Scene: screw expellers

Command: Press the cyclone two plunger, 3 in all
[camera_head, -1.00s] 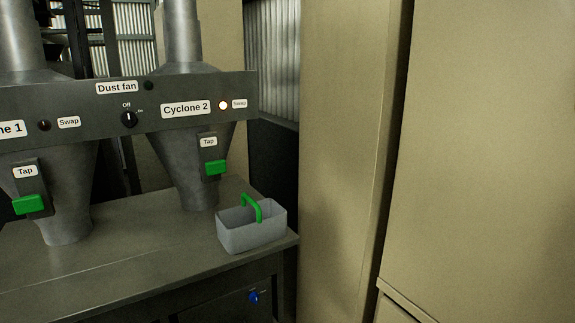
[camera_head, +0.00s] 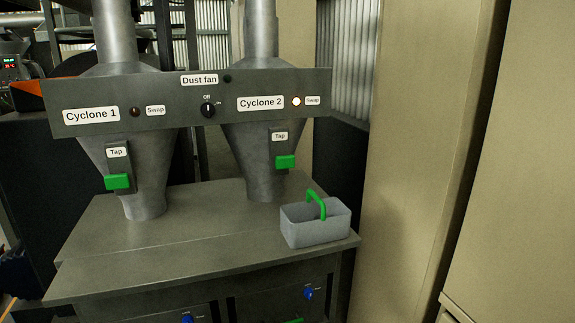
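The round lamp (camera_head: 296,101) beside the "Cyclone 2" label (camera_head: 261,103) is lit white. Cyclone one (camera_head: 140,160) stands to the left with its own green plunger (camera_head: 117,182); its lamp (camera_head: 135,112) is dark. Neither of my grippers shows in the view.
A grey bin with a green handle (camera_head: 316,224) stands on the metal bench (camera_head: 190,245) at its right end, right of the cyclone two outlet. Blue knobs (camera_head: 308,293) sit on the bench front. Tall beige panels (camera_head: 430,150) close off the right side.

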